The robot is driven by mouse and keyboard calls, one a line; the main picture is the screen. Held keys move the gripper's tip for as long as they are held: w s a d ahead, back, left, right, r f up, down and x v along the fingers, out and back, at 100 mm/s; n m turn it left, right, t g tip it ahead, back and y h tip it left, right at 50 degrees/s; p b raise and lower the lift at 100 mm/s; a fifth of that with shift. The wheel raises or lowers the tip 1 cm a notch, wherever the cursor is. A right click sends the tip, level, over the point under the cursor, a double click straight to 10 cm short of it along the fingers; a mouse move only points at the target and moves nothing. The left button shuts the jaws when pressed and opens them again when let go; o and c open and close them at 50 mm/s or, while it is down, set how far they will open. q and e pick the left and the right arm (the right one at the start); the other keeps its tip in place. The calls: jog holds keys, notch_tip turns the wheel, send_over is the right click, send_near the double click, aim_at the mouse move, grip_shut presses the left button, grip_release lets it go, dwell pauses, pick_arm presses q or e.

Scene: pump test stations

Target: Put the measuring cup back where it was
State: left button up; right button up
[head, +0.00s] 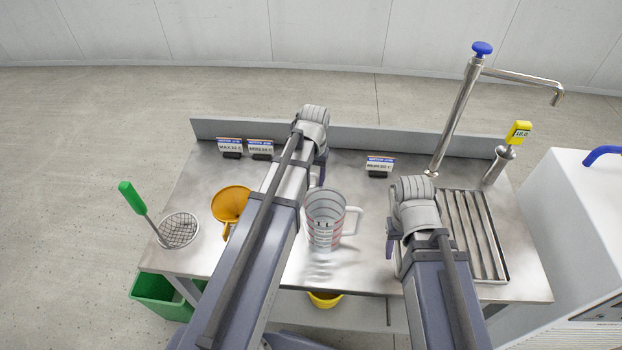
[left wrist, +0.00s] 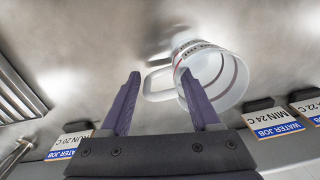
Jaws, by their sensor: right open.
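The clear measuring cup (head: 325,222) with red and dark marks stands on the steel bench between my two arms, its handle pointing right. In the left wrist view the cup (left wrist: 226,85) is seen from above, with its handle between and beyond my left fingertips. My left gripper (left wrist: 159,76) is open, its fingers wide apart; the right-hand finger overlaps the cup's wall in the picture, and I cannot tell whether it touches. The left fingers are mostly hidden by my arm in the head view. My right gripper (head: 392,238) is open and empty, right of the cup, partly hidden by its wrist.
An orange funnel (head: 230,204) and a wire strainer (head: 178,230) with green handle are left. A slatted drain (head: 472,235), a tall tap (head: 456,115) and a yellow-topped gauge (head: 518,133) are right. Label stands (head: 380,165) line the back. A green bin (head: 160,296) is below.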

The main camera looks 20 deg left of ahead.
pick_arm(q)
jog(key=o, duration=0.3)
jog(key=shift+r, duration=0.1)
pick_arm(e)
jog(key=shift+r, duration=0.15)
pick_arm(q)
notch_tip(320, 180, up, 12)
jog(key=p, duration=1.2)
jog(key=shift+d, duration=0.2)
pick_arm(e)
notch_tip(320, 180, up, 12)
